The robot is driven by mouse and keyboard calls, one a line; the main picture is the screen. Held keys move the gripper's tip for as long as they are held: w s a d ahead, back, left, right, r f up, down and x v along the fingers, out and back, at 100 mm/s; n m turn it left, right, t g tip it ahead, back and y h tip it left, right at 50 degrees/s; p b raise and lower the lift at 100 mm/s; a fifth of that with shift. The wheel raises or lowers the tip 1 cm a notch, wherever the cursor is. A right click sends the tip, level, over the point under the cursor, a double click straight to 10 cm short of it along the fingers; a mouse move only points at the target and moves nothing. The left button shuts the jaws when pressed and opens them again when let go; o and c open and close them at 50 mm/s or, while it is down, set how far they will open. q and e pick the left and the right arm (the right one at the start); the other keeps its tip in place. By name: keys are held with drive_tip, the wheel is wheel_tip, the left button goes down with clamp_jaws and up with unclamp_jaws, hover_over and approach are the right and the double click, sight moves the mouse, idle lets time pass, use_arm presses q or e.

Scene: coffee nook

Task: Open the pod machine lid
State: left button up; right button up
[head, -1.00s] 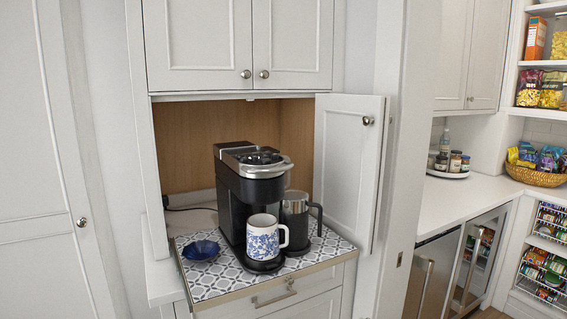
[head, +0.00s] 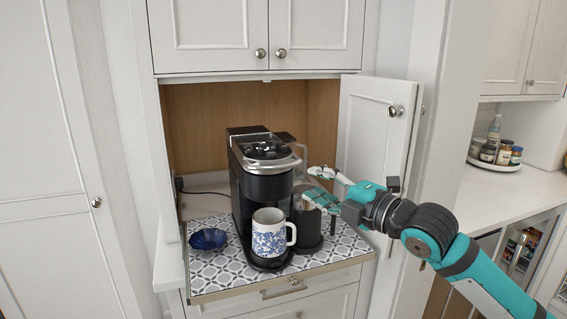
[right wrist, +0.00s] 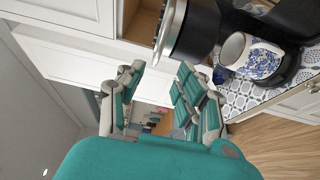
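The black pod machine (head: 262,188) stands on the patterned pull-out shelf, and its lid (head: 268,152) with a silver front handle looks down. In the right wrist view the machine's silver-rimmed top (right wrist: 172,28) is at the top, just beyond the fingers. My right gripper (head: 314,186) is to the right of the machine, near lid height, and partly covers the dark jug behind it. Its two fingers (right wrist: 158,88) are spread apart with nothing between them. I see no contact with the lid. My left gripper is not in view.
A blue-and-white mug (head: 268,236) stands at the machine's front, and a dark blue bowl (head: 208,239) sits to its left. A dark jug (head: 307,232) stands right of the machine. The open white cabinet door (head: 374,140) is close behind my right arm.

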sight(282, 168)
drive_tip(key=p+x, duration=0.2)
drive_tip(key=x, duration=0.7)
drive_tip(key=shift+w+a+r+p, duration=0.1)
drive_tip(key=shift+w+p, duration=0.25)
drive_tip(key=shift+p, duration=0.05)
drive_tip(key=shift+w+a, duration=0.25)
drive_tip(key=shift+w, duration=0.15)
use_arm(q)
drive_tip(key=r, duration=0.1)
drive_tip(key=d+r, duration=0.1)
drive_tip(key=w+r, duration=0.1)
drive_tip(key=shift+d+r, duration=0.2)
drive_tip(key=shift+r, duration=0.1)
use_arm(e)
drive_tip(key=shift+c, duration=0.7)
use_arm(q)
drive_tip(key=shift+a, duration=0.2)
use_arm(e)
clamp_jaws()
